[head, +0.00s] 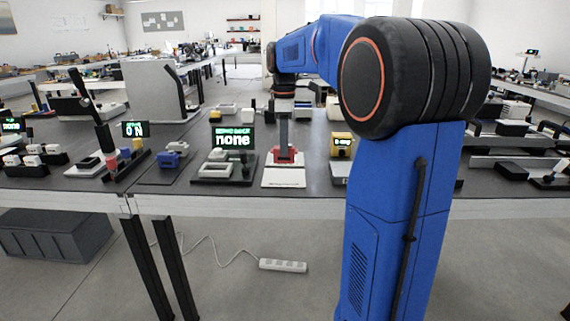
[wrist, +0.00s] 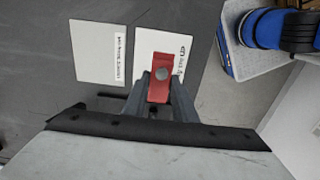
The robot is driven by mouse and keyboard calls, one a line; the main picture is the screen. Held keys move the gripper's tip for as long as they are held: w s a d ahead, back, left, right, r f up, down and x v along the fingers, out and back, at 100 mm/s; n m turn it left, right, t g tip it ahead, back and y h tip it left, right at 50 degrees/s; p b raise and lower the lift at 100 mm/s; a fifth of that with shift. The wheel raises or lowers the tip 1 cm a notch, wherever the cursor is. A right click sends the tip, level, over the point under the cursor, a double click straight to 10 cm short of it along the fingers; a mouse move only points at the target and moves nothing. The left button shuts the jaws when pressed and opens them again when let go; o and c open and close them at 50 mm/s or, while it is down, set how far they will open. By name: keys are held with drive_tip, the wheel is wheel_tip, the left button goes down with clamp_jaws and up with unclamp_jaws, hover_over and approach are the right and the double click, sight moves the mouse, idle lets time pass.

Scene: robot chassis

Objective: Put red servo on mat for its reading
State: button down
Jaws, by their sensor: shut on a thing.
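My gripper (wrist: 160,97) is shut on a red servo (wrist: 160,82), with one grey finger on each side of it. In the head view the red servo (head: 286,155) sits low between the finger ends of my gripper (head: 284,146). A white mat (head: 284,178) with small print on its front edge lies directly below and in front of it. In the wrist view the servo overlaps part of a white printed mat (wrist: 160,42). I cannot tell whether the servo touches the mat.
A second white printed card (wrist: 101,50) lies beside the mat in the wrist view. A display reading "none" (head: 233,138) stands left of the servo, over a dark-based device (head: 217,172). A yellow unit with a small display (head: 342,147) stands close on the right. The table's front edge is near.

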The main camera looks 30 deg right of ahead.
sight(284, 159)
drive_tip(key=shift+f, duration=2.75)
drive_tip(key=shift+f, duration=0.1)
drive_tip(key=c, duration=1.5)
unclamp_jaws()
drive_tip(key=shift+o, duration=0.2)
wheel_tip(284, 159, up, 12)
drive_tip(key=shift+r, duration=0.1)
